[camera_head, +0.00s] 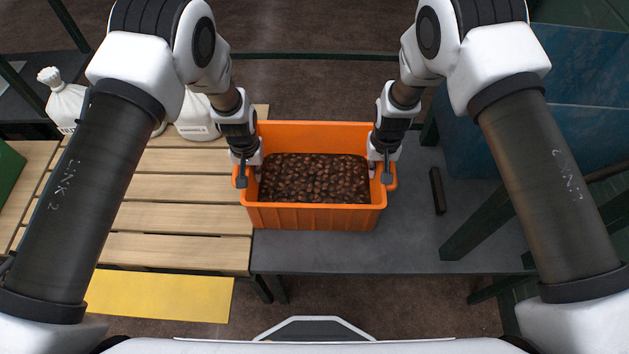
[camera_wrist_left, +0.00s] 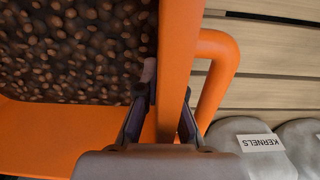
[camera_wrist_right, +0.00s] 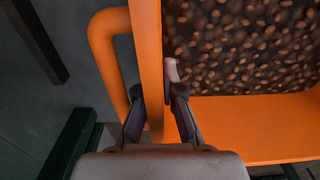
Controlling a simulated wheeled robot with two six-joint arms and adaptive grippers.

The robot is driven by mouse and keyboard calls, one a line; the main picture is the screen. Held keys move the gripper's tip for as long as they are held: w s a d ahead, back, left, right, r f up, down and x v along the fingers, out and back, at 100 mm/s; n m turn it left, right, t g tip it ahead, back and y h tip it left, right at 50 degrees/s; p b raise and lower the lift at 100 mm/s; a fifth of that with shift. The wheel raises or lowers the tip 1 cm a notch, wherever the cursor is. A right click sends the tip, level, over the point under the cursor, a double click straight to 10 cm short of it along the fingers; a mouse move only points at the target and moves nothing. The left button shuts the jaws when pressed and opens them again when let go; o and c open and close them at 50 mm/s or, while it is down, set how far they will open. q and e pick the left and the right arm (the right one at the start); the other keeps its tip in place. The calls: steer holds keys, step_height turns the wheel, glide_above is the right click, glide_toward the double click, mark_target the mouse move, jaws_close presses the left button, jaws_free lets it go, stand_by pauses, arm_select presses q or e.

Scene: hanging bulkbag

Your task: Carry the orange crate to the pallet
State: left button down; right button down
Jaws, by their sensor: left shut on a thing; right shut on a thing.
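The orange crate (camera_head: 315,217) is filled with brown kernels or beans and sits at the left end of a dark grey table, next to the slatted wooden pallet (camera_head: 180,219). Its left end is at or just over the pallet's right edge; I cannot tell whether it touches the table. My left gripper (camera_head: 248,172) is shut on the crate's left wall, which passes between its fingers in the left wrist view (camera_wrist_left: 160,115). My right gripper (camera_head: 383,170) is shut on the right wall, also between the fingers in the right wrist view (camera_wrist_right: 158,115). The crate looks level.
White sacks (camera_head: 197,118) stand on the pallet's far part; one in the left wrist view is labelled KERNELS (camera_wrist_left: 262,143). A dark bar (camera_head: 438,190) lies on the grey table (camera_head: 420,235). Dark green frame legs (camera_head: 490,218) and a blue panel (camera_head: 585,110) stand to the right. The near pallet slats are clear.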

arm_select(q)
steer(key=shift+w+r, duration=0.1)
steer(key=shift+r, duration=0.1)
arm_select(e)
steer(key=shift+w+r, duration=0.1)
steer(key=shift+r, duration=0.05)
